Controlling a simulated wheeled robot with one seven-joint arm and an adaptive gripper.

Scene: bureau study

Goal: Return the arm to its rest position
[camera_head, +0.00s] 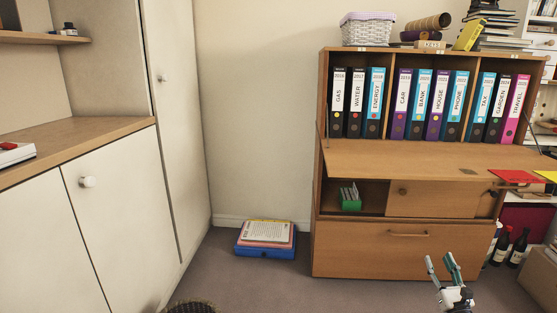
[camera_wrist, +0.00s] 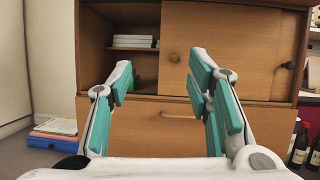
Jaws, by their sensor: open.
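My gripper (camera_head: 442,268) is at the lower right of the head view, in front of the bureau's lower drawer. In the wrist view my gripper (camera_wrist: 158,90) has its two teal-padded fingers spread apart with nothing between them. The wooden bureau (camera_head: 365,257) stands behind it, with its flap (camera_head: 400,160) lowered. A green box of cards (camera_head: 350,200) sits in the open compartment at the left under the flap. In the wrist view a bit of that green box (camera_wrist: 149,85) shows past the left finger.
Labelled binders (camera_head: 375,105) fill the shelf above the flap. A blue box with papers (camera_head: 265,240) lies on the floor by the wall. Dark bottles (camera_head: 510,245) stand right of the bureau. White cupboards (camera_head: 125,210) line the left. Carpet between is mostly clear.

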